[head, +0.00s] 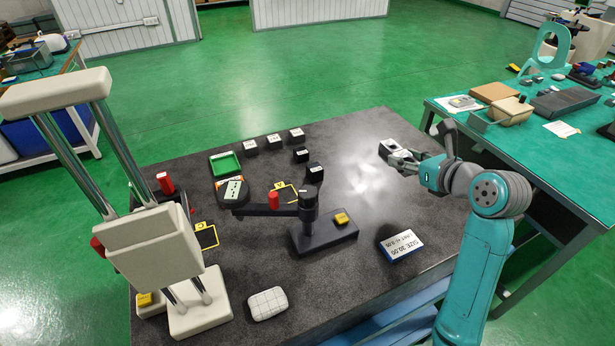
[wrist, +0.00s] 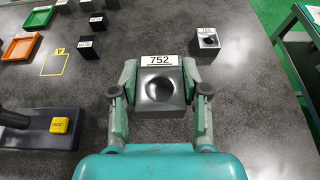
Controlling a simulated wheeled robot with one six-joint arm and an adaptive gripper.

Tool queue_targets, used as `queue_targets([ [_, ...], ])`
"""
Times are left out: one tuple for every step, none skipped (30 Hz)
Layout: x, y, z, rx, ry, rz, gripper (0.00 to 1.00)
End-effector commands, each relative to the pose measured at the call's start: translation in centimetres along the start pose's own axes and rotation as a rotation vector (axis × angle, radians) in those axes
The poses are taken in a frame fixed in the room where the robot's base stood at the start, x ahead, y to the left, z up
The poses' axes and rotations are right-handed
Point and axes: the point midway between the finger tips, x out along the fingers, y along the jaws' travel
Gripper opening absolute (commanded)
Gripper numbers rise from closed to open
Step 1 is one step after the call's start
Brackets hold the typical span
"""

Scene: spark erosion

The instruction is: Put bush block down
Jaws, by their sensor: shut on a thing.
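The bush block (wrist: 160,92) is a dark grey block with a round hollow in its top and a white label reading 752 at its far edge. My gripper (wrist: 160,88) is shut on it, one finger on each side. In the head view my gripper (head: 399,158) is low over the right part of the dark table (head: 350,140). A pale-topped block (head: 391,146) shows at its fingertips there; I cannot tell if it is the held one. I cannot tell whether the held block touches the table.
In the wrist view a smaller grey block (wrist: 207,42) with a hole stands just ahead and right of the held block. Several black labelled blocks (head: 301,155), a green tray (head: 239,171) and a dark stand (head: 325,235) lie leftward. The table's right edge is near.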

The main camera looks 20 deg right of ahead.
Motion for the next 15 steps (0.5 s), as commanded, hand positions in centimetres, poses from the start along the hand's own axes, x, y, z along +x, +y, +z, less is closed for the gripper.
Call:
queue_targets([
  [0.0, 0.0, 0.1, -0.001, -0.002, -0.001, 0.00],
  [0.0, 0.0, 0.1, -0.001, -0.002, -0.001, 0.00],
  [0.0, 0.0, 0.1, -0.001, -0.002, -0.001, 0.00],
  [0.0, 0.0, 0.1, -0.001, -0.002, -0.001, 0.00],
  [0.0, 0.0, 0.0, 0.000, -0.002, 0.000, 0.00],
  [0.1, 0.0, -0.2, 0.000, -0.001, 0.000, 0.00],
  [0.2, 0.0, -0.5, 0.000, -0.001, 0.000, 0.00],
  [0.4, 0.0, -0.9, 0.001, 0.000, 0.000, 0.00],
  [0.6, 0.0, -1.5, 0.003, 0.002, 0.001, 0.00],
  [0.8, 0.0, -2.0, 0.004, 0.002, 0.001, 0.00],
  [1.0, 0.0, -2.5, 0.003, 0.002, 0.001, 0.00],
  [1.3, 0.0, -3.2, 0.003, 0.002, 0.001, 0.00],
  [1.5, 0.0, -3.6, 0.003, 0.001, 0.001, 0.00],
  [1.6, 0.0, -4.0, 0.002, 0.001, 0.001, 0.00],
  [1.9, 0.0, -4.6, 0.002, 0.001, 0.001, 0.00],
])
